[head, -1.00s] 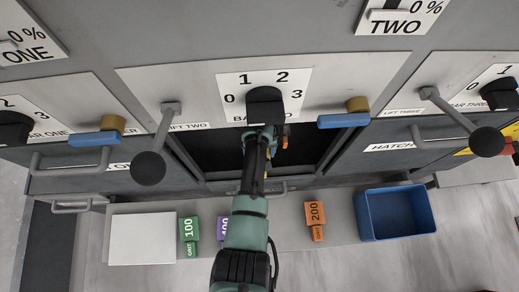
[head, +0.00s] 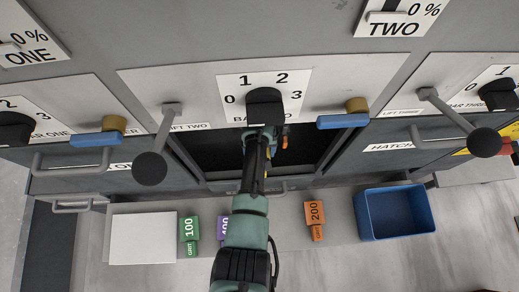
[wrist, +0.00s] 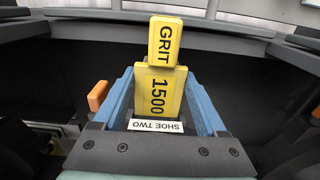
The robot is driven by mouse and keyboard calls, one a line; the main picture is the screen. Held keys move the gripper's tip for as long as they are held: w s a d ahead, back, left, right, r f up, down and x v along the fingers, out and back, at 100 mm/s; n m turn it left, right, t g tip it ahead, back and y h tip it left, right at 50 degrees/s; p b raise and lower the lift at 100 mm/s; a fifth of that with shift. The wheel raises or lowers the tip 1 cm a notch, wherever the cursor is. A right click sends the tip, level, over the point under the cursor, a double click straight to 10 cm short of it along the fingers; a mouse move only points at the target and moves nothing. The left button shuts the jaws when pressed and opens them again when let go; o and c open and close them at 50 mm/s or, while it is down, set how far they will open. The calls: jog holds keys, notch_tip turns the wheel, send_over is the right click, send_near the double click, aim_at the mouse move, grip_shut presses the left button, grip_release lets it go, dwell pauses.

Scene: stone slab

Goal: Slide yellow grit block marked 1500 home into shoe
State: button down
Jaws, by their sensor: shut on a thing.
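The yellow grit block (wrist: 158,90), marked GRIT 1500, shows in the wrist view between the blue-grey fingers of my gripper (wrist: 160,76). Its narrow GRIT tab is at the top of the picture and its wider 1500 part lies below. My gripper is shut on it. The shoe's white label, SHOE TWO (wrist: 155,126), reads upside down and overlaps the lower end of the 1500 part. Most of the shoe is hidden, so the block's seating depth cannot be told.
An orange piece (wrist: 97,96) sits just left of the fingers. A black dial (head: 264,106) overhangs the opening, with ball-ended levers (head: 150,168) either side. The front ledge holds a green block (head: 189,229), purple block (head: 223,226), orange block (head: 315,215) and blue bin (head: 395,213).

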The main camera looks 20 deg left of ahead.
jog(key=shift+w+a, duration=0.1)
jog(key=shift+w, duration=0.2)
jog(key=shift+s+r, duration=0.1)
jog(key=shift+r, duration=0.05)
jog(key=shift+s, duration=0.15)
dwell(0.4)
jog(key=shift+p, duration=0.6)
dwell(0.9)
jog(key=shift+w+a+b, duration=0.35)
jog(key=shift+w+b, duration=0.55)
jog(key=shift+w+a+b, duration=0.3)
jog(key=shift+w+b, duration=0.6)
jog(key=shift+w+a+b, duration=0.15)
jog(key=shift+w+b, duration=0.15)
jog(key=shift+w, duration=0.2)
grip_release()
jog(key=shift+s+r, duration=0.1)
